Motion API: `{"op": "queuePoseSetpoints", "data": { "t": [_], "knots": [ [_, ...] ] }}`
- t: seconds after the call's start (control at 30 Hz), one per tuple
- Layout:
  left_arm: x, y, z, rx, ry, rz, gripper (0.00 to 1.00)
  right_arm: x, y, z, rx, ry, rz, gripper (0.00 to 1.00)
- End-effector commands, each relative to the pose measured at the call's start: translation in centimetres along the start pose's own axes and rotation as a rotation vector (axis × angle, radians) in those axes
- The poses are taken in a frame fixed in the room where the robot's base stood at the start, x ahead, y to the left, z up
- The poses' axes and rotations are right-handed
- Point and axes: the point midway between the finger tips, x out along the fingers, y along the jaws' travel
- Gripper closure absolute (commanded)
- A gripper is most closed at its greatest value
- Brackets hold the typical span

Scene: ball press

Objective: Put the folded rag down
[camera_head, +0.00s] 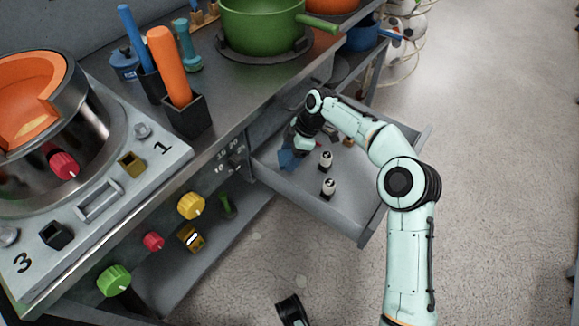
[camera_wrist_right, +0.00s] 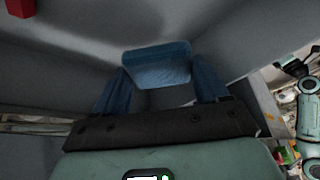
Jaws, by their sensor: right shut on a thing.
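My right gripper (camera_head: 294,155) is inside the open drawer (camera_head: 340,212), toward its left side in the head view. In the right wrist view, its two blue fingers (camera_wrist_right: 160,78) are shut on the folded rag (camera_wrist_right: 157,63). The rag is a blue, flat-sided block and sits between the fingertips. In the head view, blue shows at the gripper's tip, but I cannot tell rag from fingers there. Whether the rag touches the drawer floor is not clear.
Two small white bottles with dark tops (camera_head: 326,161) stand in the drawer near the gripper. Other small items lie behind the gripper. The drawer's front right part is bare. A green pot (camera_head: 262,25) stands on the counter above. A red object (camera_wrist_right: 20,7) shows in the right wrist view.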

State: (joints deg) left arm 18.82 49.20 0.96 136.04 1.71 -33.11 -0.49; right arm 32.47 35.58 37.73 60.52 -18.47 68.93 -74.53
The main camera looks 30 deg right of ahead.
Motion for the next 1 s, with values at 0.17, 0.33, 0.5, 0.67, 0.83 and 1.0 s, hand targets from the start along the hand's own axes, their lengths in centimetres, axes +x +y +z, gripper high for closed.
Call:
{"op": "queuePoseSetpoints", "data": {
  "t": [0.17,0.33,0.5,0.67,0.83,1.0],
  "knots": [
    [0.8,-0.8,0.9,-0.008,-0.029,-0.013,0.39,2.2,0.0,0.9,0.001,0.000,-0.003,0.51],
    [1.6,-1.8,2.3,-0.018,-0.073,-0.032,0.39,4.9,0.0,2.1,0.001,0.000,-0.001,0.51],
    [1.7,-2.1,2.7,-0.023,-0.087,-0.039,0.39,5.7,0.0,2.4,0.000,0.001,0.002,0.51],
    [1.7,-2.1,2.7,-0.023,-0.086,-0.038,0.39,5.6,0.0,2.3,-0.001,0.001,0.002,0.51],
    [1.8,-2.2,2.9,-0.024,-0.091,-0.040,0.39,6.0,0.0,2.5,0.000,0.000,0.001,0.51],
    [1.8,-2.2,2.9,-0.024,-0.091,-0.040,0.39,5.9,0.0,2.5,0.000,0.000,0.002,0.01]
  ]
}}
